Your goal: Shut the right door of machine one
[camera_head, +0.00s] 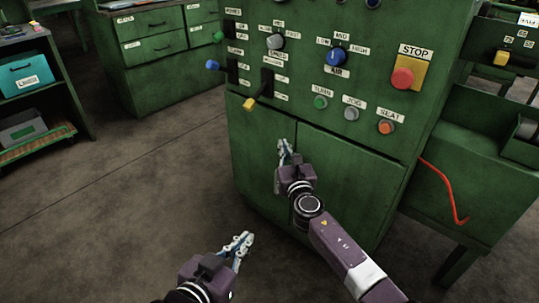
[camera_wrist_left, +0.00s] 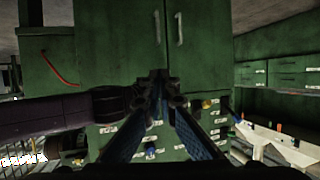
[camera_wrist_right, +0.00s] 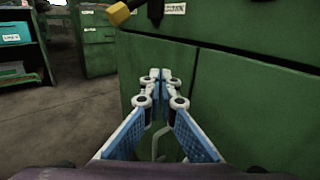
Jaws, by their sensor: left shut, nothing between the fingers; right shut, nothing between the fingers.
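The green machine (camera_head: 300,95) has two lower cabinet doors, a left door (camera_head: 254,150) and a right door (camera_head: 350,180). The right door looks closed or nearly so; I cannot tell if it is fully flush. It also shows in the left wrist view (camera_wrist_left: 108,45), which is upside down, and in the right wrist view (camera_wrist_right: 255,110). My right gripper (camera_head: 284,147) is shut and empty, in front of the seam between the doors; contact is unclear. My left gripper (camera_head: 244,240) is shut and empty, lower and in front of the machine.
A control panel with knobs, levers and a red stop button (camera_head: 402,78) is above the doors. A red bent rod (camera_head: 445,192) is at the right. Green drawers (camera_head: 155,45) and a shelf with a teal bin (camera_head: 25,75) stand left. The floor (camera_head: 120,190) between is clear.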

